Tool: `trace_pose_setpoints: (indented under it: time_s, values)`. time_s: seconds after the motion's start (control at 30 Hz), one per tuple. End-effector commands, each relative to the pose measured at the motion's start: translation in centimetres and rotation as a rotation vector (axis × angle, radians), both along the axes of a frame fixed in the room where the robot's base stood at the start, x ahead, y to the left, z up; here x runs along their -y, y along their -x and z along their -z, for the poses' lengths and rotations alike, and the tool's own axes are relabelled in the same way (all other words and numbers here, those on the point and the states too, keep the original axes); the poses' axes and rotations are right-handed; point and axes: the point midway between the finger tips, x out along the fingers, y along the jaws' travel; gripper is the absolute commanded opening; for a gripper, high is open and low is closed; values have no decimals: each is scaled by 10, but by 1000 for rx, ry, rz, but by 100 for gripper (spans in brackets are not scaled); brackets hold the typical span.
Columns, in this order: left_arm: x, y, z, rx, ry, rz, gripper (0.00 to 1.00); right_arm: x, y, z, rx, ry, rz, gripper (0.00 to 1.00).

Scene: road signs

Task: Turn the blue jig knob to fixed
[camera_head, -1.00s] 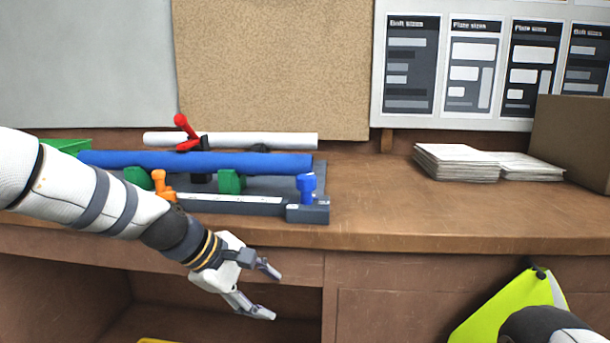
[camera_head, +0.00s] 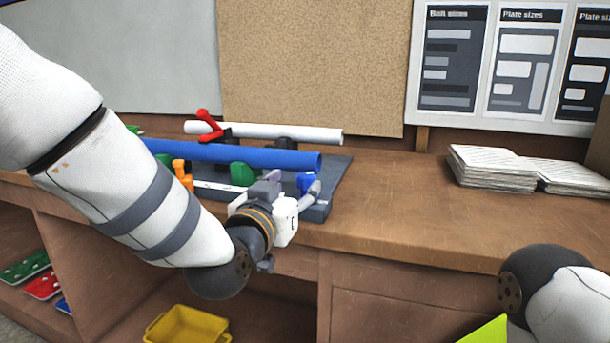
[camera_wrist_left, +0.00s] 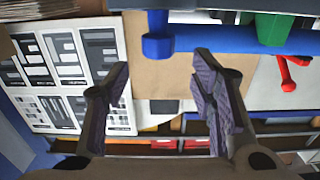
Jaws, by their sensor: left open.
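The blue jig knob (camera_head: 306,181) stands at the right front end of the grey jig on the bench, and its upper part shows in the head view. My left gripper (camera_head: 290,186) is just in front of the knob, fingers open and pointing at it. In the left wrist view the knob (camera_wrist_left: 157,42) sits near the top, in line with the gap between the spread fingers of my left gripper (camera_wrist_left: 162,72). I cannot tell whether a finger touches it. The knob's base and markings are partly hidden by the gripper. My right gripper is out of view.
A blue tube (camera_head: 240,155) lies across the jig beside an orange clamp (camera_head: 182,172) and a green support (camera_head: 243,173). A white tube (camera_head: 270,132) with a red lever (camera_head: 209,125) is behind. Paper stacks (camera_head: 495,167) lie right. The bench between is clear.

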Motion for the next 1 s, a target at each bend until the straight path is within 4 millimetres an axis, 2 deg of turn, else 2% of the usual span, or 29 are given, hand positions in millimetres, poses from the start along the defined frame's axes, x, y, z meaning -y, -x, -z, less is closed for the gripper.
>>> trace_pose_setpoints:
  time_s: [0.1, 0.3, 0.63, 0.67, 0.87, 1.0]
  values:
    - [10, -29, 1, 0, 1, 0, 51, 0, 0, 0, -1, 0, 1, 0]
    - [20, -58, 0, -1, 2, 0, 51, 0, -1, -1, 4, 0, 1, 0]
    - [21, -65, 0, -3, 1, 0, 51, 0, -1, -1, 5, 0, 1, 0]
    - [21, -65, 0, -3, 1, 0, 47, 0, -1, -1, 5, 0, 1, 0]
    - [21, -65, 0, -3, 2, 0, 2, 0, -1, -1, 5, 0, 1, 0]
    - [21, -65, 0, -3, 2, 1, 2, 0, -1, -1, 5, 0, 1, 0]
